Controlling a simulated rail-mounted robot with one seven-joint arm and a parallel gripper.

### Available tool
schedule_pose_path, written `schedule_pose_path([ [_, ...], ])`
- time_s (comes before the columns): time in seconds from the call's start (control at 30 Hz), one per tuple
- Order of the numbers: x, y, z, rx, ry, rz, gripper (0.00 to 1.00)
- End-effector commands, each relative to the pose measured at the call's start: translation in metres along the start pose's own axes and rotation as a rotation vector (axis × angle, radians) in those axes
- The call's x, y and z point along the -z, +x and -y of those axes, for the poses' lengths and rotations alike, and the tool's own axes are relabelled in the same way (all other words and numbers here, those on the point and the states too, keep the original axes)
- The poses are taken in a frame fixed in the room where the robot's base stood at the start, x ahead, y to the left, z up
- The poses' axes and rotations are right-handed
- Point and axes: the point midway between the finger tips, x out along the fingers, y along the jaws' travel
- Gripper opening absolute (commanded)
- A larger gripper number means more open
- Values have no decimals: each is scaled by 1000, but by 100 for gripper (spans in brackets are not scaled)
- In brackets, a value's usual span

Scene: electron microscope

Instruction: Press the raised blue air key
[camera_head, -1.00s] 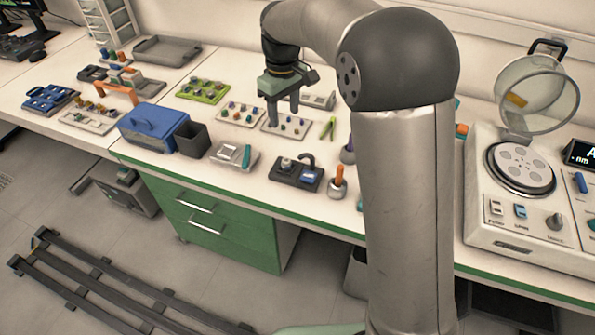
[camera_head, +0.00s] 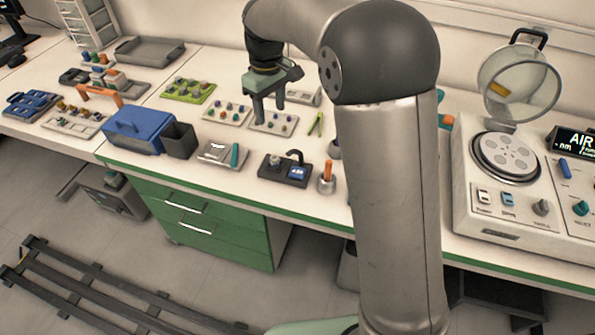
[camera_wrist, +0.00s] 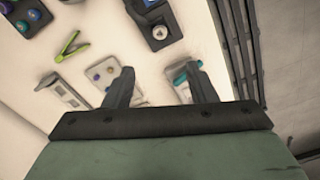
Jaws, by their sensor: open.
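A small blue key (camera_head: 508,199) is on the front panel of the white coater-like machine (camera_head: 486,218) at the right of the head view. A white key (camera_head: 484,197) is to its left and a grey knob (camera_head: 542,207) to its right. The panel lettering is too small to read surely, and how far the blue key stands up is hard to tell. My gripper (camera_head: 269,110) is open and empty, over the back of the bench near a small sample tray (camera_head: 284,126), far left of the machine. Its spread fingers (camera_wrist: 160,70) also show in the wrist view, without the blue key.
A display (camera_head: 577,142) on the machine reads "AIR". The machine's clear round lid (camera_head: 519,84) stands raised behind its disc (camera_head: 506,155). A blue lever (camera_head: 565,168) and teal knob (camera_head: 581,208) are farther right. Blue box (camera_head: 140,129) and orange-handled pot (camera_head: 326,180) stand on the bench.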

Motion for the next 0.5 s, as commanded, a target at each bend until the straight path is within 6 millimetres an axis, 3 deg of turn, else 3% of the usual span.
schedule_pose_path([
  [0.03,0,0,0,0,0,0,40],
  [0.17,0,0,0,0,0,0,4],
  [0.2,0,0,0,0,0,0,0],
  [0.5,0,0,0,0,0,0,0],
])
